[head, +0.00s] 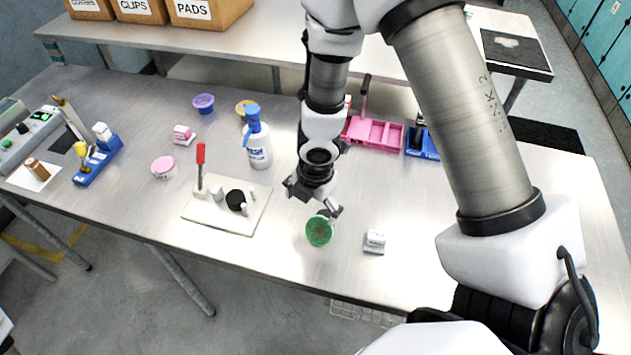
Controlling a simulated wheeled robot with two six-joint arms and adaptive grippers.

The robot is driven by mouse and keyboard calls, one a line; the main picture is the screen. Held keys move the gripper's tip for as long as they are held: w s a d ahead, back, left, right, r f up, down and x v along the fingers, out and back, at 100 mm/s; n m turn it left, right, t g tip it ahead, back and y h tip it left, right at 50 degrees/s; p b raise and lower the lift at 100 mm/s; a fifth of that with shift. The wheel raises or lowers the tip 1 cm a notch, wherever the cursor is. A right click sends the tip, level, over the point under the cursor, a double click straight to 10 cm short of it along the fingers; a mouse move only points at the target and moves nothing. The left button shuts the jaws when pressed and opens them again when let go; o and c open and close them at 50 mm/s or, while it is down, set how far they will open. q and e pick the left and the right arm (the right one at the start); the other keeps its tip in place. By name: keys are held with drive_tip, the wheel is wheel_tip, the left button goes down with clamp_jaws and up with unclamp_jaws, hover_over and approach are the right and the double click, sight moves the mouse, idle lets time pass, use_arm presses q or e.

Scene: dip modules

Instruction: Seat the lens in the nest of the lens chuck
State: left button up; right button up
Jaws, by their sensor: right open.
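A pale plate fixture with a red-handled clamp, which looks like the lens chuck (208,213), lies on the steel bench left of centre. A black round spot (236,199), its nest or something in it, sits between small grey blocks. I cannot make out a clear lens for certain. A round green dish-like piece (319,231) with a brownish middle lies right of the chuck. My right gripper (314,199) is open, pointing down just behind the green piece. One finger overlaps its far edge in the picture; I cannot tell whether they touch. My left gripper is not in view.
A white box (375,241) stands right of the green piece. A blue-topped bottle (258,147) stands behind the chuck. A pink tray (373,133) and a blue holder (422,144) are behind my arm. The bench front between chuck and green piece is clear.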

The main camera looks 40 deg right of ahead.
sight(318, 231)
drive_tip(key=shift+s+r+g+p, duration=0.1)
drive_tip(key=shift+s+g+p, duration=0.3)
drive_tip(key=shift+s+p, duration=0.55)
drive_tip(key=shift+s+d+f+b, duration=0.1)
drive_tip(key=shift+s+f+b, duration=0.4)
drive_tip(key=shift+f+b, duration=0.1)
drive_tip(key=f+b, duration=0.4)
drive_tip(key=f, duration=0.1)
drive_tip(key=f+b, duration=0.2)
drive_tip(key=shift+w+f+b, duration=0.25)
drive_tip(key=shift+w+b, duration=0.05)
drive_tip(key=shift+w, duration=0.1)
drive_tip(key=shift+r, duration=0.25)
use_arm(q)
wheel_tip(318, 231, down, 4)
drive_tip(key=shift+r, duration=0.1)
use_arm(e)
drive_tip(key=shift+s, duration=0.1)
drive_tip(key=c, duration=1.1)
use_arm(q)
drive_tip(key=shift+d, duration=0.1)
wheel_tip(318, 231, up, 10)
drive_tip(key=p, duration=1)
use_arm(e)
wheel_tip(318, 231, up, 10)
drive_tip(key=shift+r, duration=0.1)
